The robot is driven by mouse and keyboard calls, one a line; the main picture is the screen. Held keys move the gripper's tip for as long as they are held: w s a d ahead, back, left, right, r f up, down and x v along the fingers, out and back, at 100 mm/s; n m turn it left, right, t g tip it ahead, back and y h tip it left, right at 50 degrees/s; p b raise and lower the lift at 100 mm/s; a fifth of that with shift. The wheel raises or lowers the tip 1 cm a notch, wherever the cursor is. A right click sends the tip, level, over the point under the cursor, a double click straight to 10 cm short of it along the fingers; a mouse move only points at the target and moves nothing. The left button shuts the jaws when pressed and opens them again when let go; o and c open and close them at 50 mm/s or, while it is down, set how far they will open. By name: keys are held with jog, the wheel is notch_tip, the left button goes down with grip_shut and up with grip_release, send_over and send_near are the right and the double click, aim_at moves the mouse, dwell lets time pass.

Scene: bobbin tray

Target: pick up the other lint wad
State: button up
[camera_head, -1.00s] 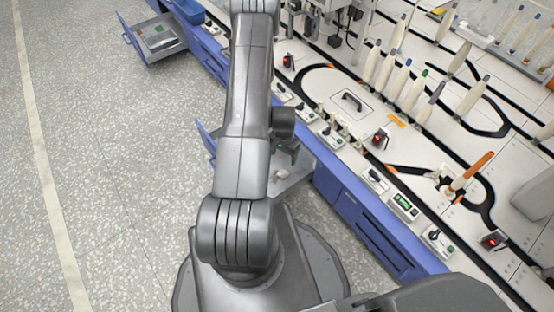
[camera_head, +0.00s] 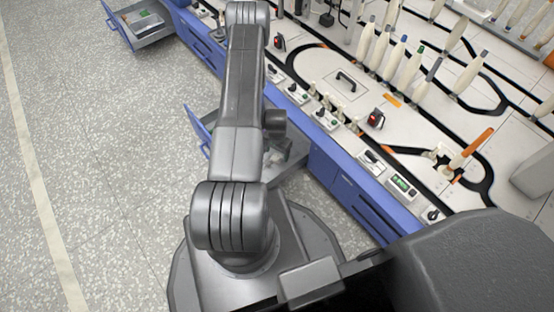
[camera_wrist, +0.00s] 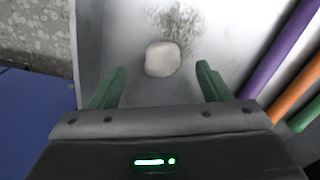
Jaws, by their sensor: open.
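A pale, rounded lint wad (camera_wrist: 162,59) lies on the grey floor of an open drawer (camera_wrist: 92,25) in the wrist view. My gripper (camera_wrist: 160,84) is open, with its two green fingers apart. The wad shows between and just beyond the fingertips, with nothing held. In the head view, the open blue-fronted drawer (camera_head: 197,130) is partly behind my arm, and I cannot make out the wad there.
A dark fuzzy patch (camera_wrist: 178,18) lies beyond the wad. Purple (camera_wrist: 283,47), orange and green rods lie at the right. In the head view, another open drawer (camera_head: 146,27) is at upper left, and the bench with bobbins and switches is at right.

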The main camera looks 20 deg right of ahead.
aim_at(277, 156)
notch_tip(277, 156, down, 3)
jog(key=shift+f+b, duration=0.15)
jog(key=shift+b, duration=0.25)
jog(key=c, duration=1)
jog(key=shift+c, duration=0.2)
